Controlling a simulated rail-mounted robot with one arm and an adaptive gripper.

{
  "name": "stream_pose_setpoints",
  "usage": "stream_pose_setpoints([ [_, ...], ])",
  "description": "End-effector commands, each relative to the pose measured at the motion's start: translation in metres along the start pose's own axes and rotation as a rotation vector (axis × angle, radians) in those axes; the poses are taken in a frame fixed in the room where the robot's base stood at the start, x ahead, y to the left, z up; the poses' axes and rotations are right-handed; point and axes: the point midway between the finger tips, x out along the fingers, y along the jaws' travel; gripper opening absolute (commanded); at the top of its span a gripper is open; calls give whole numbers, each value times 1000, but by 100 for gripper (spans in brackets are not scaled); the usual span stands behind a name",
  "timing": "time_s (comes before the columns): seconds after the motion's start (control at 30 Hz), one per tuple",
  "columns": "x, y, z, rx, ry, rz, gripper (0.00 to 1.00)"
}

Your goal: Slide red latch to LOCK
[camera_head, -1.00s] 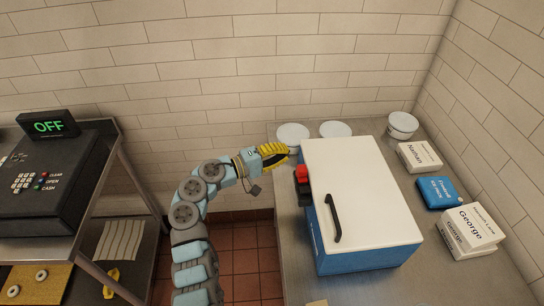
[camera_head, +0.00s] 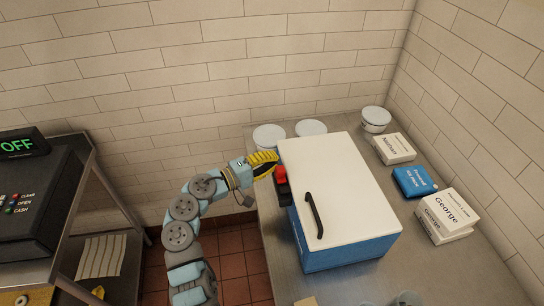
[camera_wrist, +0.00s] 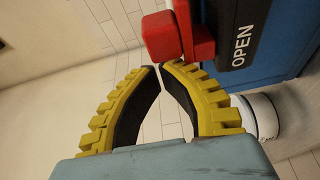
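The red latch (camera_head: 280,173) sits on the left side of a blue box with a white lid (camera_head: 335,185). In the wrist view, the latch's red knob (camera_wrist: 162,37) is just beyond my fingertips, beside a black plate marked OPEN (camera_wrist: 242,32). No LOCK marking can be read. My gripper (camera_head: 275,158) is at the box's back left corner, behind the latch in the head view. In the wrist view, my gripper (camera_wrist: 158,67) has its yellow fingers bowed with the tips almost together and nothing between them. The knob appears apart from the tips.
White round tubs (camera_head: 269,137) stand behind the box on the metal counter (camera_head: 275,230). Labelled cartons (camera_head: 447,215) line the right side. A black handle (camera_head: 314,215) rises from the lid. A shelf unit with a register (camera_head: 35,205) stands at the left, with open floor between.

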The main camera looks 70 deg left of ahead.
Motion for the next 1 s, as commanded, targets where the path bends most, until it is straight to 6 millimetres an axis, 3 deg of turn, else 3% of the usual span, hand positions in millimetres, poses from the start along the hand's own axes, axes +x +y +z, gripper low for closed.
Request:
stream_pose_setpoints([
  [0.47,-1,1,3,1,0,1,0],
  [1.0,-14,2,40,3,1,2,0],
])
